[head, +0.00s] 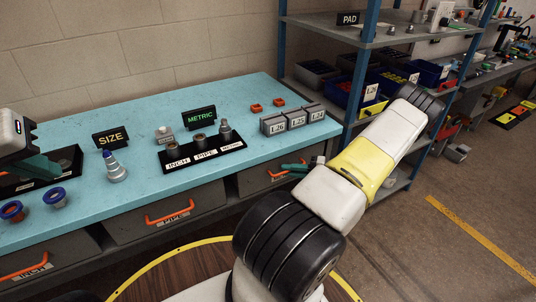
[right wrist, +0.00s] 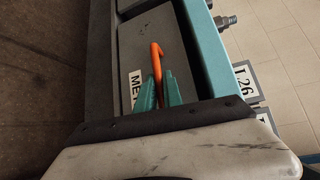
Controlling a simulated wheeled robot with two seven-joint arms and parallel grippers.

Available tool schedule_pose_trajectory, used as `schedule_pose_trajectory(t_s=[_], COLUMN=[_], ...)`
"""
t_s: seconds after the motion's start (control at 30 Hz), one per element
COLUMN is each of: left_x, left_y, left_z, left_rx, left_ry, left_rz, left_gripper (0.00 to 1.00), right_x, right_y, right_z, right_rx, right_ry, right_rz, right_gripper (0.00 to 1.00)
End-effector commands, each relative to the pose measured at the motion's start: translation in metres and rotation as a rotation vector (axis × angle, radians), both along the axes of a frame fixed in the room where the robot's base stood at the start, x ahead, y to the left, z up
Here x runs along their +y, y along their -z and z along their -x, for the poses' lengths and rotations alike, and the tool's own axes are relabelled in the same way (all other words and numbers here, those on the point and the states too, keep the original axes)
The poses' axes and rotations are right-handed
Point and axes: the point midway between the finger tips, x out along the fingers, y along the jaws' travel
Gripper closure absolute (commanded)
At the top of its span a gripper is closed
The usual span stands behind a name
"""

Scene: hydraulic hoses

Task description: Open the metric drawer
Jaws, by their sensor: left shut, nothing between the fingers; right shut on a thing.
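The metric drawer (head: 256,179) is the right-hand drawer under the blue bench; its grey front looks flush with the bench. In the right wrist view its front (right wrist: 140,42) carries a white label (right wrist: 136,90) whose visible letters begin "ME". Its orange bar handle (right wrist: 157,62) runs up from between the teal fingers of my right gripper (right wrist: 160,88). My right gripper (head: 297,167) is shut on this handle; the fingers hide part of it. My left gripper (head: 45,167) is shut and empty, above the bench's left end.
A middle drawer (head: 165,226) and a left drawer (head: 40,282) have orange handles and look closed. On the bench stand a METRIC sign (head: 199,118), a SIZE sign (head: 110,138), a black fitting tray (head: 225,153) and grey labelled boxes (head: 293,120). A blue-post shelf (head: 360,40) stands right.

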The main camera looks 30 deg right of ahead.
Motion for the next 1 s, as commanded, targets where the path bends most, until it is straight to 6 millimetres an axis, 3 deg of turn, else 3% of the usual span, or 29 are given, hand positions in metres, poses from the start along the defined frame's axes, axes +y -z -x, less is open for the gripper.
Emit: schedule_pose_trajectory(t_s=[0.17, 0.27, 0.7, 1.0], left_x=[0.0, 0.0, 0.0, 0.0], left_y=[0.0, 0.0, 0.0, 0.0], left_z=[0.0, 0.0, 0.0, 0.0], left_rx=[0.0, 0.0, 0.0, 0.0], left_ry=[0.0, 0.0, 0.0, 0.0], left_rz=[0.0, 0.0, 0.0, 0.0], left_gripper=[1.0, 1.0, 1.0, 1.0], right_x=[-0.002, -0.002, -0.001, -0.001], right_y=[0.0, 0.0, 0.0, 0.0], right_z=[0.021, 0.043, 0.183, 0.255], right_rx=[0.002, 0.002, 0.004, 0.003], right_ry=[0.004, 0.005, 0.007, 0.003], right_rz=[0.0, -0.001, -0.001, -0.001], right_gripper=[1.0, 1.0, 1.0, 1.0])
